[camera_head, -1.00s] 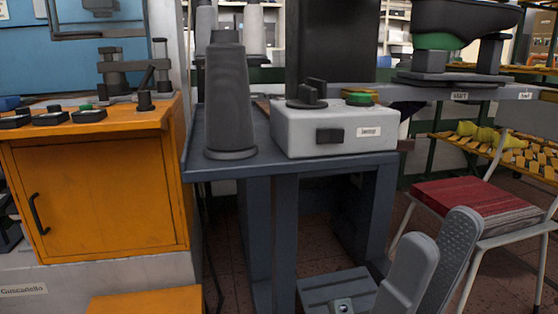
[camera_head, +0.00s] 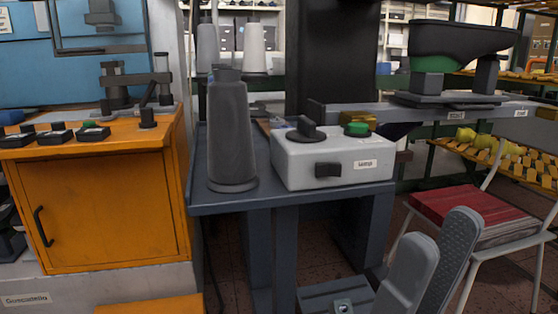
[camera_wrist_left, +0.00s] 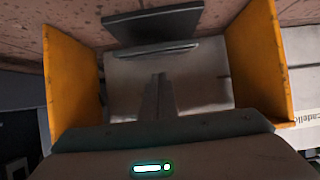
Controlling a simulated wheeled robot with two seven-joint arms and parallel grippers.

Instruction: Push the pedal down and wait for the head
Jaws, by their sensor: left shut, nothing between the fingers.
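The dark pedal plate (camera_wrist_left: 152,24) shows in the left wrist view between two orange guard walls (camera_wrist_left: 72,85). The top of an orange guard (camera_head: 150,308) shows at the bottom of the head view; the pedal is hidden there. My left gripper (camera_wrist_left: 157,80) is shut and empty, with its fingers pointing at the pedal. I cannot tell whether they touch it. A grey head-like part (camera_head: 100,17) hangs in front of the blue machine (camera_head: 25,60), cut off by the top edge. My right gripper (camera_head: 447,222) appears open and empty, low right in the head view.
An orange cabinet (camera_head: 105,210) stands at left. A blue-grey table (camera_head: 290,199) holds a dark cone (camera_head: 231,130) and a white control box (camera_head: 335,155). A chair with a red seat (camera_head: 465,210) stands behind my right gripper.

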